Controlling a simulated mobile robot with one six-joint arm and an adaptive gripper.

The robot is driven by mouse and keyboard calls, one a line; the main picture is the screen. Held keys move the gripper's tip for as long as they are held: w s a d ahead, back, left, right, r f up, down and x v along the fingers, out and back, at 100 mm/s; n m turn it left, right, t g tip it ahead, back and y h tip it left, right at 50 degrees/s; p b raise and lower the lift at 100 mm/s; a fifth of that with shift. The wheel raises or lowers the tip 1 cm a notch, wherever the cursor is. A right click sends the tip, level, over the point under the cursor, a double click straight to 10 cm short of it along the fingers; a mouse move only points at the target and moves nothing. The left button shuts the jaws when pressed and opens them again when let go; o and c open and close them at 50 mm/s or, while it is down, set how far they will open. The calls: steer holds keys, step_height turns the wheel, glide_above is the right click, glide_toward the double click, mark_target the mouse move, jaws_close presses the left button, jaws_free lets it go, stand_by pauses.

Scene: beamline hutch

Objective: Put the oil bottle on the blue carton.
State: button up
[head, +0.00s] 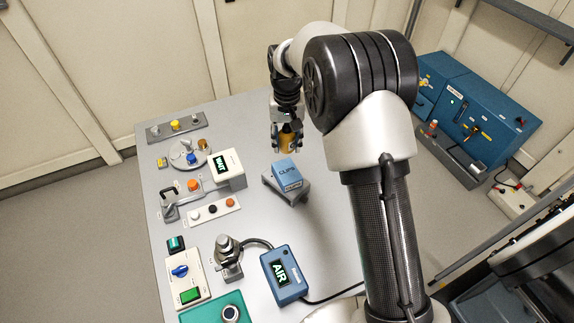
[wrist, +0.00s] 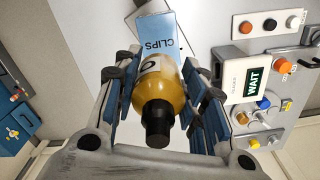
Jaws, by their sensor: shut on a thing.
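The oil bottle (wrist: 159,92) is amber with a black cap and a pale label. My gripper (head: 287,143) is shut on it, with fingers on both sides of its body in the wrist view. The bottle also shows in the head view (head: 287,140), partly covered by the fingers. The blue carton (head: 287,174), marked CLIPS, sits on a grey stand on the table. In the head view the bottle appears just beyond the carton. In the wrist view the carton (wrist: 160,42) shows behind the bottle, partly hidden by it. I cannot tell the exact height between them.
The grey table (head: 330,215) has free room right of the carton. A WAIT display box (head: 225,168), a button strip (head: 212,209) and a round fixture with coloured knobs (head: 189,155) stand left of it. A blue AIR box (head: 284,273) with a cable is nearer.

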step_height(320, 180, down, 10)
steer(key=shift+f+b, duration=0.1)
steer(key=shift+b, duration=0.75)
steer(key=shift+f, duration=0.15)
steer(key=o, duration=1.1)
